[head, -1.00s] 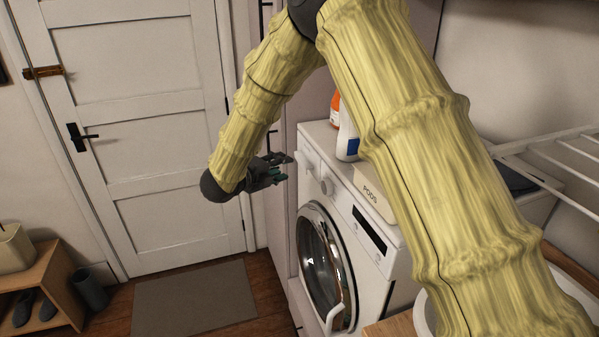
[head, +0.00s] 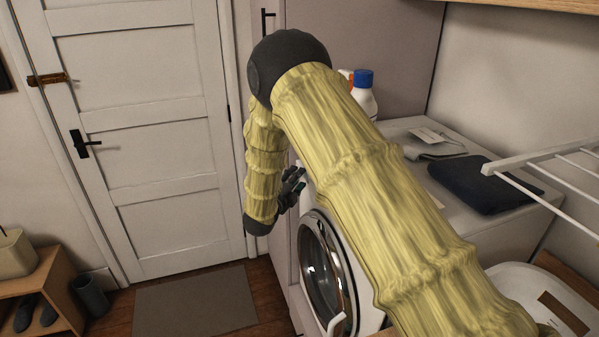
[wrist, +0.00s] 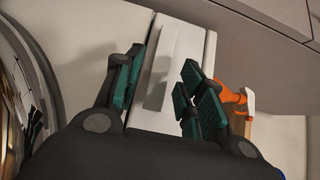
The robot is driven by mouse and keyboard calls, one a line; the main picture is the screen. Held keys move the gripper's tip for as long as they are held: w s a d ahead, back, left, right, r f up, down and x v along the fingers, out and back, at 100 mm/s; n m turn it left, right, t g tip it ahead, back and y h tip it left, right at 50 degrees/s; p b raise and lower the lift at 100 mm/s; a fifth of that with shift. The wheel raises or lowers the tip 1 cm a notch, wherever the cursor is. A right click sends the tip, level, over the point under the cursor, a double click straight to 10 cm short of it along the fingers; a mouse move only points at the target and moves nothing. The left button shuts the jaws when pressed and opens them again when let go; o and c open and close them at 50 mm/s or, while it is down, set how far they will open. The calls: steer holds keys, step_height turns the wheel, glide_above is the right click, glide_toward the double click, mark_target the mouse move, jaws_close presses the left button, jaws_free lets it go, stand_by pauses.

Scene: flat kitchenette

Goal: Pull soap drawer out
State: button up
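The white washing machine (head: 308,182) stands below and right of my arm in the head view, with its round glass door (head: 322,265) facing left. My gripper (head: 291,188) is at the upper left front of the machine, where the soap drawer is hidden by it and my arm. In the wrist view, my gripper (wrist: 160,88) is open, with teal pads on either side. A white drawer front (wrist: 176,40) with a raised grip and a grey shadow shows beyond and between the fingers. Contact with it cannot be told.
In the head view, a white bottle with a blue cap (head: 364,95) and folded dark cloth (head: 480,185) rest on the machine top. A white drying rack (head: 550,155) juts in at right. An orange trigger-like part (wrist: 230,94) is beside the right finger in the wrist view.

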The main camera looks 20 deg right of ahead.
steer(key=shift+p+x, duration=0.35)
steer(key=shift+x, duration=1.05)
jaws_close()
